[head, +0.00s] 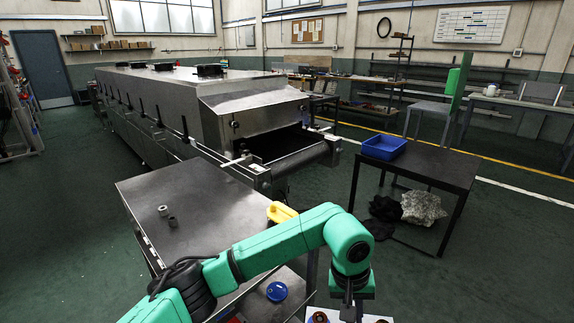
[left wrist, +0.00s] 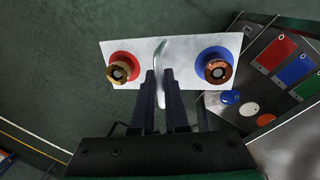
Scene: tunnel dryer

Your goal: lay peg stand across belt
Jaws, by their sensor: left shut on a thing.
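The peg stand is a white plate (left wrist: 180,48) with two pegs, one with a red ring (left wrist: 124,66) and one with a blue ring (left wrist: 214,63), and a curved handle (left wrist: 161,66) between them. My left gripper (left wrist: 160,75) is shut on that handle, holding the stand above the floor. In the head view the gripper (head: 350,307) is at the bottom edge, and only part of the stand (head: 318,316) shows below it. The belt (head: 295,155) comes out of the metal tunnel dryer (head: 240,100), well ahead of the gripper. My right gripper is not in view.
A metal table (head: 190,205) with two small grey cylinders and a yellow object (head: 281,212) stands left of my arm. A shelf below holds coloured discs (head: 277,291). A black table (head: 430,166) with a blue bin (head: 384,147) is at right. Open floor lies between.

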